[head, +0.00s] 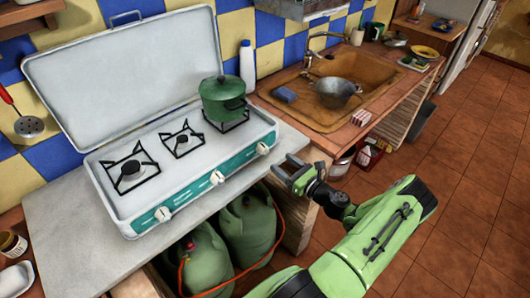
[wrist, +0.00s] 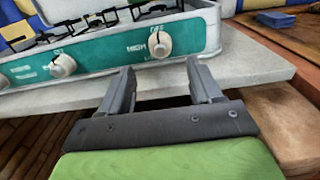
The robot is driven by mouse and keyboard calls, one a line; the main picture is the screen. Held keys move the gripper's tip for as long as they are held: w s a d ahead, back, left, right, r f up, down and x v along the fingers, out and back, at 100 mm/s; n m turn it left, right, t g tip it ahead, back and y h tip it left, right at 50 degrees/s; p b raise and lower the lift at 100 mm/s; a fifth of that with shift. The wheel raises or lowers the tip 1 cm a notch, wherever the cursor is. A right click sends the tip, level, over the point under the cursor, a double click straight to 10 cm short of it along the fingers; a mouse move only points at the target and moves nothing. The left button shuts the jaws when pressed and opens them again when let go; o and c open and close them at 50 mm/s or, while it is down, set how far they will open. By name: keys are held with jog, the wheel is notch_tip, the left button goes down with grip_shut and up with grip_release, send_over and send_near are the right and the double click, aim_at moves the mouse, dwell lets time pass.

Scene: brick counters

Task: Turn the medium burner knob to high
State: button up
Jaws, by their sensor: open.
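A white camping stove with a teal front panel (head: 190,192) has three white knobs: a left knob (head: 163,214), a middle knob (head: 217,177) and a right knob (head: 262,148). I cannot tell which one is the medium burner's. The wrist view shows the right knob (wrist: 159,44), with "HIGH" printed on its left, and the middle knob (wrist: 63,65). My gripper (head: 287,170) is open and empty, in front of the stove's right end. In the wrist view its fingertips (wrist: 160,68) point toward the right knob, apart from it.
A green pot (head: 223,97) stands on the right burner. The stove's lid (head: 125,70) is raised. Green gas bottles (head: 247,228) with an orange hose are under the counter (head: 65,240). A sink (head: 350,92) with a metal colander lies to the right.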

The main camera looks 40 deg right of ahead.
aim_at(266, 154)
jog(key=w, duration=0.9)
jog(key=shift+a, duration=0.1)
jog(key=shift+s, duration=0.1)
jog(key=c, duration=1)
jog(key=shift+c, duration=0.2)
jog(key=shift+n, duration=0.4)
jog(key=n+b, duration=0.2)
jog(key=n, duration=0.1)
jog(key=shift+a+f+n, duration=0.1)
jog(key=shift+f+n, duration=0.05)
jog(key=shift+n, duration=0.15)
jog(key=n+b, duration=0.2)
jog(key=n, duration=0.2)
jog(key=shift+n, duration=0.3)
jog(key=n+b, duration=0.3)
jog(key=n, duration=0.1)
jog(key=shift+a+f, duration=0.1)
jog(key=shift+f, duration=0.05)
jog(key=shift+n+b, duration=1.9)
jog(key=shift+n, duration=0.5)
